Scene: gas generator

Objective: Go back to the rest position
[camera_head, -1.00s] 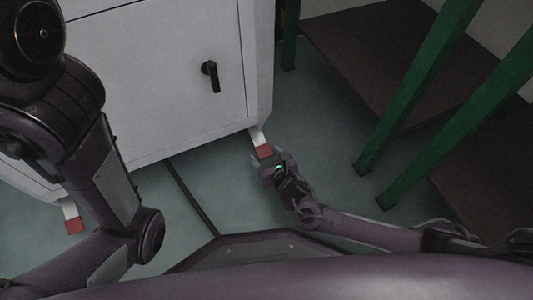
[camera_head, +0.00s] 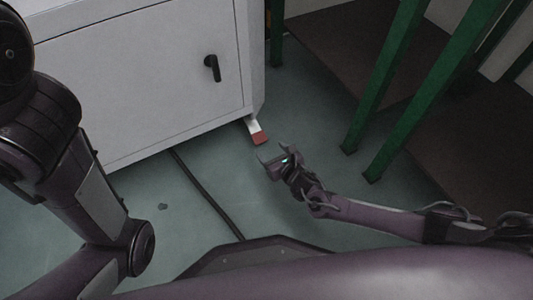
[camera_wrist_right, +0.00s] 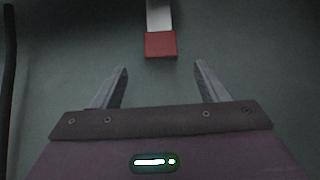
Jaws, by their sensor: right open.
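My right gripper (camera_head: 275,152) is low over the floor in the head view, open and empty. Its two spread fingers also show in the right wrist view (camera_wrist_right: 160,82). A red-tipped white foot (camera_head: 258,136) sticks out under the near right corner of the white cabinet (camera_head: 140,75). The red tip (camera_wrist_right: 160,44) lies ahead of the open fingers in the right wrist view, with a gap between. My left arm comes in from the left in the head view; its gripper is out of view.
The cabinet has a black handle (camera_head: 212,68). Green posts (camera_head: 385,85) and brown steps (camera_head: 350,50) stand at the right. A dark cable (camera_head: 210,195) runs over the floor.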

